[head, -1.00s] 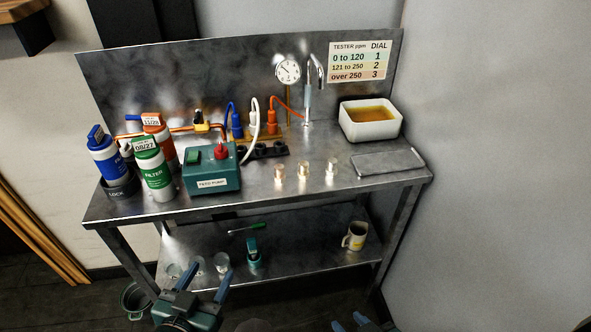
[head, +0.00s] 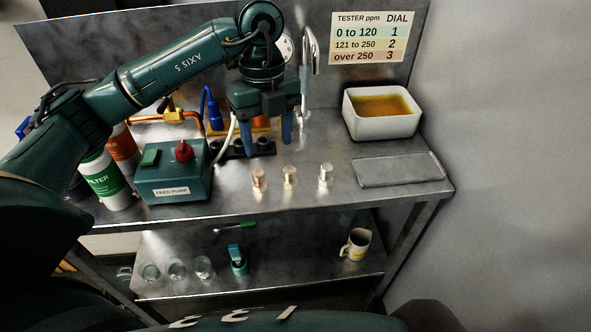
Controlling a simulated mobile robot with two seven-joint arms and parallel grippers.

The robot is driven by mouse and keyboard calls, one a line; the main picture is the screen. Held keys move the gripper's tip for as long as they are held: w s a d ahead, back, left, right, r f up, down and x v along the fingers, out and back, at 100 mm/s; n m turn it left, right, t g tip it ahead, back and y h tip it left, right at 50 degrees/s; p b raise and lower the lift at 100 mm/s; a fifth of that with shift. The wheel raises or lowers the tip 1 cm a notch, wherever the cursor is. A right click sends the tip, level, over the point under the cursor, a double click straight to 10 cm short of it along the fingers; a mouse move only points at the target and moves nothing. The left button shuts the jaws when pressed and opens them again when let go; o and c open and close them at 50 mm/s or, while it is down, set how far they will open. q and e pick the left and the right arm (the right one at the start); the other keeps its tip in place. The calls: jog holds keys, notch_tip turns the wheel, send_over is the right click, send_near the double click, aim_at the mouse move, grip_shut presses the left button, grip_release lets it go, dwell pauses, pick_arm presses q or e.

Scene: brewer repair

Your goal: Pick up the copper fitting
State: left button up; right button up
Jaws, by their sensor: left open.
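Three small metal fittings stand in a row on the steel bench top. The left one, pinkish, looks like the copper fitting (head: 259,178). The middle one is a yellowish fitting (head: 290,177), and the right one is a silvery fitting (head: 326,175). My left gripper (head: 266,142) hangs over the bench with its blue fingers pointing down. It is open and empty, and in the picture it shows above and behind the copper fitting, apart from it. My right gripper is not in view.
A feed pump (head: 178,178) stands left of the fittings, by the filter bottles. A black holder (head: 255,149) and hoses are behind. A white tub (head: 382,113) and a flat tray (head: 400,170) lie to the right. The bench front is clear.

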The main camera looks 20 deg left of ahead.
aim_at(260, 172)
pick_arm(q)
jog(key=shift+n+y, duration=0.5)
jog(key=shift+y, duration=0.1)
jog(key=a+f, duration=0.1)
jog(key=f, duration=0.3)
jog(key=a+f+b, duration=0.1)
jog(key=shift+w+a+f, duration=0.25)
jog(key=shift+a+f, duration=0.05)
jog(key=shift+f, duration=0.1)
jog(key=shift+s+a+f+p, duration=0.1)
jog(key=shift+s+f+p, duration=0.05)
jog(key=shift+f, duration=1.3)
jog(key=shift+s+f+p, duration=0.15)
jog(key=shift+f, duration=1.3)
jog(key=shift+c, duration=0.6)
jog(key=c, duration=1)
notch_tip(260, 172, up, 10)
jog(key=shift+r, duration=0.1)
